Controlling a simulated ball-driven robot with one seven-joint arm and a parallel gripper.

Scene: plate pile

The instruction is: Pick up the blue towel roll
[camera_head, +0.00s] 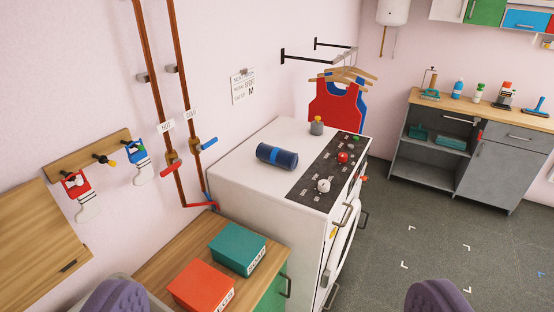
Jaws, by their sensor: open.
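The blue towel roll (265,157) is dark blue with a brighter blue band around its middle. It lies on its side on the white top of an appliance (243,163), left of the dark panel. My gripper (276,296) shows as two purple fingertips at the bottom left and bottom right edges. They are wide apart, with nothing held between them. The roll is farther off and above them in the picture, untouched and in full view.
A grey pot-like item (316,128) stands behind the roll. The dark panel (316,180) carries several small knobs. Teal (237,249) and red (201,287) boxes sit on a wooden counter in front. Copper pipes (160,100) run up the left wall. Grey floor at right is open.

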